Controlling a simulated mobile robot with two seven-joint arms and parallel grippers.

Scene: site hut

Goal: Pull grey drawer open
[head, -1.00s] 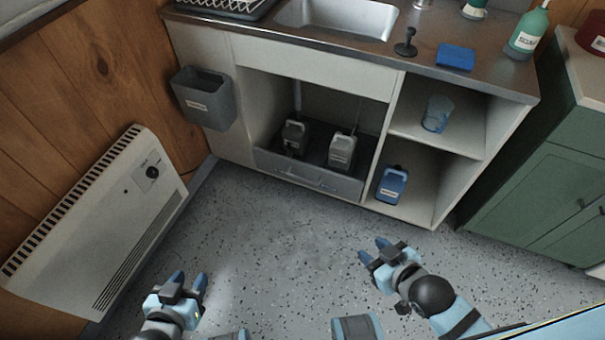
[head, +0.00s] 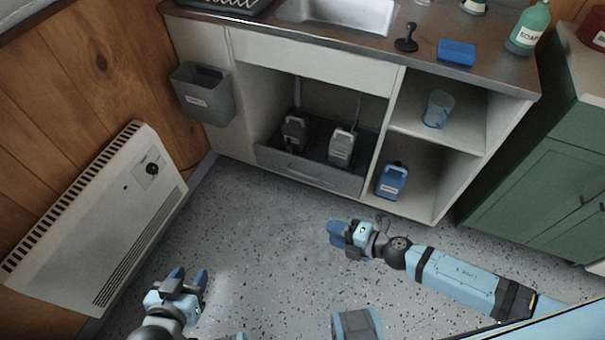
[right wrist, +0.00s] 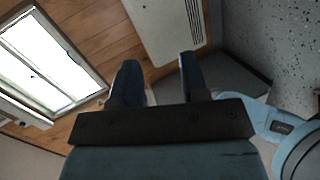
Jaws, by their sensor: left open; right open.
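The grey drawer (head: 310,172) sits low in the open bay under the sink, with a handle on its front. Two jugs, one dark grey (head: 295,132) and one light grey (head: 342,147), stand in it. My right gripper (head: 332,232) is over the floor in front of the drawer, apart from it and pointing left. In the right wrist view its two blue fingers (right wrist: 160,75) are spread with nothing between them. My left gripper (head: 188,280) is open and empty over the floor at the lower left, further from the drawer.
A blue jug (head: 391,181) stands in the lower right compartment, with a clear blue cup (head: 437,109) on the shelf above. A grey bin (head: 203,95) hangs at the cabinet's left. A white heater (head: 95,220) is on the left wall. The floor before the drawer is clear.

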